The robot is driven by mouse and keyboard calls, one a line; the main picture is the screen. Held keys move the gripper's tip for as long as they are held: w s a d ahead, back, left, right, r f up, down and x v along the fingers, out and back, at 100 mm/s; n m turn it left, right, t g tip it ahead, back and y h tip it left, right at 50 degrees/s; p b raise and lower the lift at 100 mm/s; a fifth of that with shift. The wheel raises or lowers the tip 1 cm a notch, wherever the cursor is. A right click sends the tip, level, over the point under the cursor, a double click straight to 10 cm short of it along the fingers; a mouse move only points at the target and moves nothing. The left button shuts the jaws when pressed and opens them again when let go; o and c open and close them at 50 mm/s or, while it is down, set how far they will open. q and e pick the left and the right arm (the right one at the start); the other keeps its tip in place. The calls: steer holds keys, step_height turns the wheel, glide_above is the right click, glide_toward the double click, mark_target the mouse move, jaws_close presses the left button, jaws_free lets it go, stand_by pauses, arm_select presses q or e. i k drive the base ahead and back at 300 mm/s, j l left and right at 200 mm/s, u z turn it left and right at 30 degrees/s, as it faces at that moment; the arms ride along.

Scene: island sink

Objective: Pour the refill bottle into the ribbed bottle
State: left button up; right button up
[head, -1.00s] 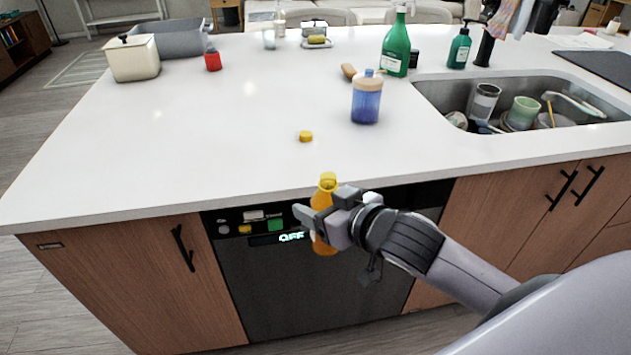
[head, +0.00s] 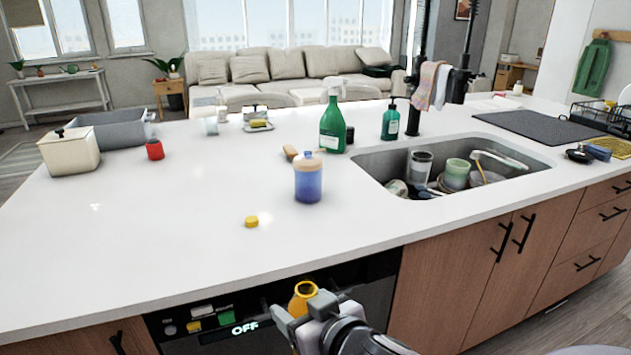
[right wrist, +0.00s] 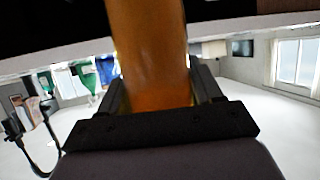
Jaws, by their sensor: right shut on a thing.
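The orange refill bottle (head: 303,297) is in my right gripper (head: 297,320), in front of the counter's near edge by the dishwasher. It is roughly upright and its mouth looks open. The right wrist view shows its orange body (right wrist: 150,50) between the two fingers. A blue see-through bottle with a peach-coloured top (head: 308,182), probably the ribbed bottle, stands upright on the counter; ribs are too fine to make out. A yellow cap (head: 251,221) lies on the counter in front and left of it. My left gripper is out of view.
A green spray bottle (head: 332,122), a brush (head: 290,153) and a teal pump bottle (head: 390,123) stand or lie behind. The sink (head: 375,170) with dishes is on the right. The counter's left middle (head: 150,230) is clear.

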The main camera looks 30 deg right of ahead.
mark_target(308, 167)
steer(key=z, duration=1.35)
steer(key=i+j, duration=0.1)
steer(key=j, duration=0.4)
steer(key=i+j, duration=0.1)
steer(key=j, duration=0.35)
steer(key=k, duration=0.5)
steer(key=j+z, duration=0.05)
